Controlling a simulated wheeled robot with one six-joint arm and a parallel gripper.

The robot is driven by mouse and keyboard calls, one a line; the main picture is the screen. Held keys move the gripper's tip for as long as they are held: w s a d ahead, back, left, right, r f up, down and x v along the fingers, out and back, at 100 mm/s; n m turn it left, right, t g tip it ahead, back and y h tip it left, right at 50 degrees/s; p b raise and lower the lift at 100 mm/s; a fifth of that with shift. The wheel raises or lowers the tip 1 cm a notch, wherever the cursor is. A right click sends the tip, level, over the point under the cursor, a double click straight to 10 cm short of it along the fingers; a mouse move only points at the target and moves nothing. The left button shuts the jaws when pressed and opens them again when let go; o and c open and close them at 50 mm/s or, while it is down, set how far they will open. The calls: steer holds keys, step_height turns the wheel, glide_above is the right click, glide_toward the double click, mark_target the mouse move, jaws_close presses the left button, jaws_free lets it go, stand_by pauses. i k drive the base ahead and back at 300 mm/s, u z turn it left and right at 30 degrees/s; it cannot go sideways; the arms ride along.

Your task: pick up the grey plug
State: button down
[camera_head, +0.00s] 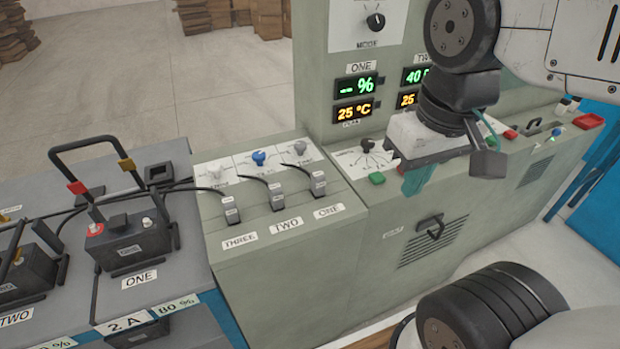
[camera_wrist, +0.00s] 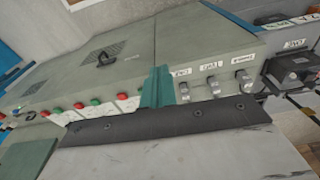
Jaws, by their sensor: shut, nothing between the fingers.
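Three grey plugs with black cables sit in a row on the sloped top of the console: one above label THREE (camera_head: 231,210), one above TWO (camera_head: 276,197) and one above ONE (camera_head: 318,184). They also show in the wrist view, as the ONE plug (camera_wrist: 184,91), the TWO plug (camera_wrist: 213,86) and the THREE plug (camera_wrist: 243,80). My gripper (camera_head: 416,180), with teal fingers, is shut and empty to the right of the plugs in the head view. In the wrist view its fingers (camera_wrist: 158,88) appear just left of the ONE plug, apart from it.
A blue knob (camera_head: 258,158) stands behind the plugs between two pale knobs. A green button (camera_head: 376,179) is near my fingers. A display panel (camera_head: 365,85) rises behind. A battery labelled ONE (camera_head: 128,243) with a tall handle stands left. Open floor lies beyond.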

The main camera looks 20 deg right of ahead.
mark_target(318, 180)
steer(key=z, duration=2.15)
steer(key=k, duration=0.8)
steer(key=u, duration=1.1)
